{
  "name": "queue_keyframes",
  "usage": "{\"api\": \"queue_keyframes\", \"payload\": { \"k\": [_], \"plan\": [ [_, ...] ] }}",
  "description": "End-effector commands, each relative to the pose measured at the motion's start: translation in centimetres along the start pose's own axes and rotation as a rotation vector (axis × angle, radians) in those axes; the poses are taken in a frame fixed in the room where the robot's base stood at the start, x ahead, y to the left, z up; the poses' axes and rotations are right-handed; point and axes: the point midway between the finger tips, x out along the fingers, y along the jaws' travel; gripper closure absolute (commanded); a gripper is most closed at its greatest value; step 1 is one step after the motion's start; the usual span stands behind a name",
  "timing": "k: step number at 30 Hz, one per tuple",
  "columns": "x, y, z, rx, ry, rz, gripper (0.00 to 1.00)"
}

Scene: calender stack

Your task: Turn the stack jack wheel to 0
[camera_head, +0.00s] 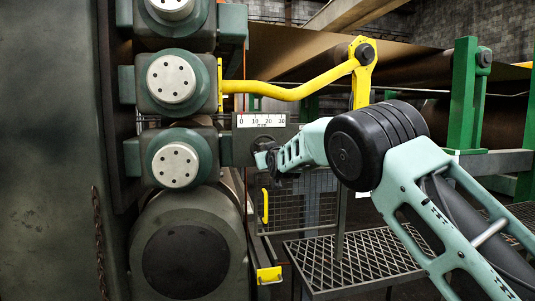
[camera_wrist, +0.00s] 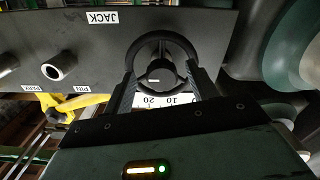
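The stack jack wheel (camera_wrist: 162,40) is a dark ring with a round hub on a grey panel, under an upside-down JACK label (camera_wrist: 103,18). My gripper (camera_wrist: 165,78) has one finger at each side of the ring, and both fingertips appear to press on its rim. In the head view my gripper (camera_head: 268,160) is at the panel just below the white scale plate (camera_head: 262,120), marked 0, 10, 20 and 30, and hides the wheel. Between my fingers the wrist view shows the 10 and 20 of the scale (camera_wrist: 165,101). I cannot make out a pointer reading.
A yellow bent lever (camera_head: 300,92) runs above the scale. Round-capped roll ends (camera_head: 173,78) stand at left. A short metal tube (camera_wrist: 58,66) sticks out of the panel near PIN and PARK labels. A mesh platform (camera_head: 355,262) and a wire guard (camera_head: 300,200) lie below my arm.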

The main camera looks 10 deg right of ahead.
Motion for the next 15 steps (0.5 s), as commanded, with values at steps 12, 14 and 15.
{"api": "queue_keyframes", "payload": {
  "k": [12, 14, 15],
  "plan": [
    [-1.8, 0.0, -0.2, 0.0, 0.002, 0.0, 0.42],
    [-2.8, 0.0, -0.2, 0.001, 0.003, 0.0, 0.42],
    [-3.5, -0.1, -0.2, 0.001, 0.002, -0.001, 0.42]
  ]
}}
